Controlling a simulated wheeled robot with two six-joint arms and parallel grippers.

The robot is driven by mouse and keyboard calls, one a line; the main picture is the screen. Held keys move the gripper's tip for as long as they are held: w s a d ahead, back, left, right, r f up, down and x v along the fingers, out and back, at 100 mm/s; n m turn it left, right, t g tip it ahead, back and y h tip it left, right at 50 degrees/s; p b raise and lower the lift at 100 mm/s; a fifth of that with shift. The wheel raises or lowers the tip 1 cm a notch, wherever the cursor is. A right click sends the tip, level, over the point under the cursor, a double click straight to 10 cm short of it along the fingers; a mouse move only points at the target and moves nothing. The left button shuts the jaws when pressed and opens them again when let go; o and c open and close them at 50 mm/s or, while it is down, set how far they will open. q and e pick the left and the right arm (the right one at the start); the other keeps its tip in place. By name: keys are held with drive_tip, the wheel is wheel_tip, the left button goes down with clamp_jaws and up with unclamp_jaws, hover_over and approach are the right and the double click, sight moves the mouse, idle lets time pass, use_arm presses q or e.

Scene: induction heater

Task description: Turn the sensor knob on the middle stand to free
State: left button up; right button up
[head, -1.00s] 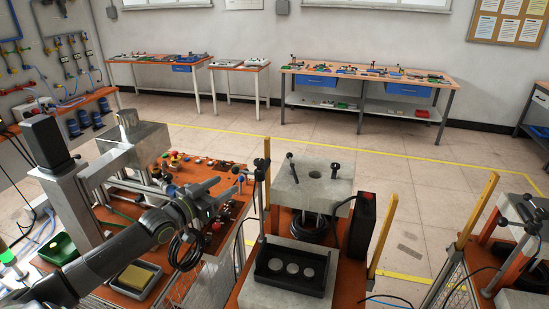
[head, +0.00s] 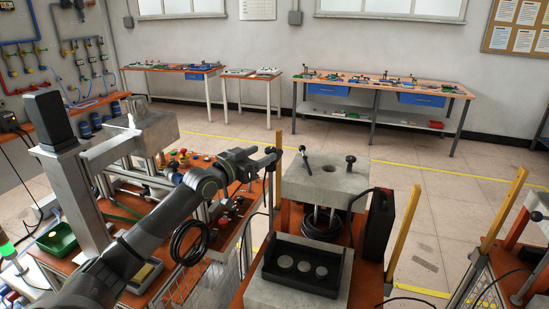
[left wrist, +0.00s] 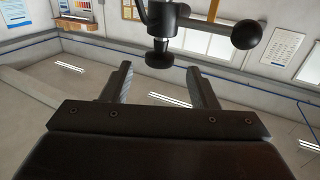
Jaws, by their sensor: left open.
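The middle stand carries a grey block (head: 336,181) with two black knobs on top, one at its left (head: 304,152) and one at its right (head: 350,161). My left gripper (head: 275,154) is open and empty, just left of the block, in front of an upright yellow post. In the left wrist view, a black fitting (left wrist: 162,20) with a ball-ended side lever (left wrist: 246,35) shows ahead of and above the open jaws (left wrist: 162,78). It is apart from them in that picture. I cannot tell which fitting is the sensor knob. My right gripper is not in view.
A black tray with round grey discs (head: 303,268) sits at the front of the stand. A black box (head: 379,223) and yellow post (head: 402,240) stand at its right. An orange workbench (head: 140,297) is at left. Open floor lies behind.

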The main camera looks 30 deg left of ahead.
sight(266, 152)
use_arm(q)
drive_tip(key=w+b, duration=0.2)
drive_tip(key=w, duration=0.1)
drive_tip(key=w+d+b, duration=0.1)
drive_tip(key=w, duration=0.1)
drive_tip(key=shift+w+f, duration=0.15)
drive_tip(key=shift+w, duration=0.05)
drive_tip(key=shift+w+d+b, duration=0.1)
drive_tip(key=shift+w+b, duration=0.2)
drive_tip(key=shift+w, duration=0.3)
drive_tip(key=c, duration=0.9)
drive_tip(key=shift+r, duration=0.2)
drive_tip(key=shift+c, duration=0.3)
